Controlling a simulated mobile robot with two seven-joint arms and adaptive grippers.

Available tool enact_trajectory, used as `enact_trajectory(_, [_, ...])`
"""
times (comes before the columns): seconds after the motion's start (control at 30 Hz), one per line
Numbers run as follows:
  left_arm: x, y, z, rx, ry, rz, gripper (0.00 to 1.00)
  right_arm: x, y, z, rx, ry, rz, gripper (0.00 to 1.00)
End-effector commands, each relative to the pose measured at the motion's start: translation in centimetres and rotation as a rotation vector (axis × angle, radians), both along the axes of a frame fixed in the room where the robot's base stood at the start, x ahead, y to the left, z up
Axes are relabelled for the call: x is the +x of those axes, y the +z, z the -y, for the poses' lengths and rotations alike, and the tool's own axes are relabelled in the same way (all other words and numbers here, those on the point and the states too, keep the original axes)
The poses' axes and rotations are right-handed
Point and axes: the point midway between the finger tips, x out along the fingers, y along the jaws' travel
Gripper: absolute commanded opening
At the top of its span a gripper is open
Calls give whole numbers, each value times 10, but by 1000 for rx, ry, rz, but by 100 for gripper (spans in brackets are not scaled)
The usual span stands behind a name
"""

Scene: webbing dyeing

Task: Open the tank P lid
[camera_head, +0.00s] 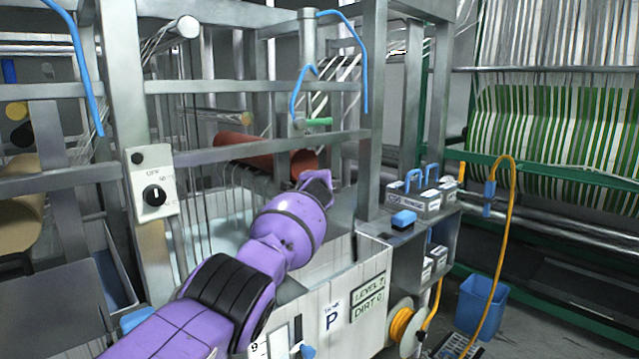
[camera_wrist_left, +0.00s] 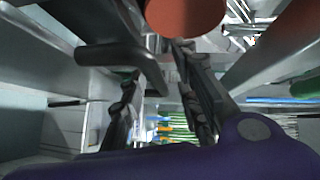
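The white tank P (camera_head: 310,325) stands at the lower middle of the head view, with a "TANK P" label on its front. Its top shows open at the left, with pale liquid inside. My left arm reaches across it from the lower left, and my left gripper (camera_head: 318,185) is above the tank's far right part; its fingers are mostly hidden there. In the left wrist view the dark fingers (camera_wrist_left: 160,95) are spread apart. A dark bent bar (camera_wrist_left: 125,58), seemingly a handle, crosses near the left finger; contact cannot be told. The lid itself is not clearly distinguishable. My right gripper is not in view.
A grey metal frame (camera_head: 372,120) surrounds the tank. A red-brown roller (camera_head: 250,152) lies behind my gripper and looms close in the wrist view. A control box (camera_head: 155,190) is at left. A grey cabinet, orange hose reel (camera_head: 402,325) and blue bucket (camera_head: 480,300) stand at right.

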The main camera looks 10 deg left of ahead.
Motion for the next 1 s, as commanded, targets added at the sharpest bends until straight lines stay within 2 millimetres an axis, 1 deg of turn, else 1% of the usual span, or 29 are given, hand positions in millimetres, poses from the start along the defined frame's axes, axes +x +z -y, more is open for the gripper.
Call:
enact_trajectory(0.27, [-4,-1,1,-2,1,1,29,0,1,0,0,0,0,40])
enact_trajectory(0.47, [-16,1,2,-3,2,2,29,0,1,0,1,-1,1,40])
enact_trajectory(0.77, [-47,6,5,-1,-1,1,29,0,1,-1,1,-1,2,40])
enact_trajectory(1.0, [-80,12,10,1,-1,2,29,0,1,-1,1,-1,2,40])
